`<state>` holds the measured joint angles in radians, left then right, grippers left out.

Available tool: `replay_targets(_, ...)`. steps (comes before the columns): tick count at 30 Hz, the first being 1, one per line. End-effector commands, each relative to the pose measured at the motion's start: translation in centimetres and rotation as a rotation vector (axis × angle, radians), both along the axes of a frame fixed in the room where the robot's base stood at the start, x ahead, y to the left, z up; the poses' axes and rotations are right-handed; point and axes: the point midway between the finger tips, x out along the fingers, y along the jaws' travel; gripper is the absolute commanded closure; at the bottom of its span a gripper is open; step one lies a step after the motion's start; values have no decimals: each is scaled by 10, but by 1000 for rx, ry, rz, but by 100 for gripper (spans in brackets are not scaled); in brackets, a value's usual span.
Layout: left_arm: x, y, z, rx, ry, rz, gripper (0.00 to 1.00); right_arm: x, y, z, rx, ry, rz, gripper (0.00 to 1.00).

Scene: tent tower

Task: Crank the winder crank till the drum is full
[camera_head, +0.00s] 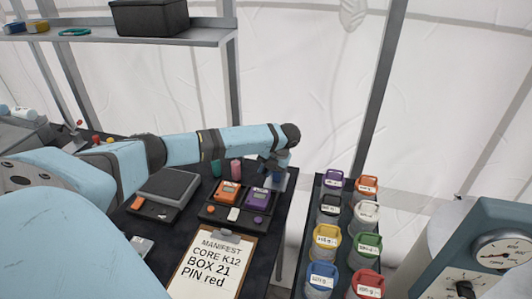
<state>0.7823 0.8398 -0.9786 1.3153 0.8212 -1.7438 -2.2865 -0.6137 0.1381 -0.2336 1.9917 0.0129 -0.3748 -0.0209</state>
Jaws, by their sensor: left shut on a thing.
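My left arm reaches in from the left, across the black table (255,268), to its far right corner. My left gripper (274,166) points down there and is small in view. It is shut on what looks like the winder crank, which is mostly hidden by the gripper and wrist. A small grey and blue device (282,180), probably the winder, shows just under and beside the gripper. I cannot make out the drum or how full it is. My right gripper is out of view.
A manifest clipboard (212,264) lies at the table's front. Orange (228,193) and purple (257,198) devices sit close before the gripper; a pink cylinder (236,170) stands left of it. Several lidded jars (327,236) fill a rack at right. A gauge (502,252) stands far right.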

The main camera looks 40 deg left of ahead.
Motion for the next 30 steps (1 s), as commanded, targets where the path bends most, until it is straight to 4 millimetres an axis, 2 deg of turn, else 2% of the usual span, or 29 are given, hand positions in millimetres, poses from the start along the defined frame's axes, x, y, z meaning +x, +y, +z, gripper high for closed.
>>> replay_targets(1, 1, -2, 10, 40, 24, 0, 100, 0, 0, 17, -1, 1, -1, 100)
replay_targets(3, 1, -2, 11, 99, 55, -1, 100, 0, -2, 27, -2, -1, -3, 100)
replay_targets(12, 3, -5, 15, 348, 192, -1, 100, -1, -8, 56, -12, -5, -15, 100)
replay_targets(24, 5, -10, 19, 615, 341, -3, 100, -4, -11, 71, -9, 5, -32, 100)
replay_targets(30, 7, -17, 16, 702, 390, -16, 100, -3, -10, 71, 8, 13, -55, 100)
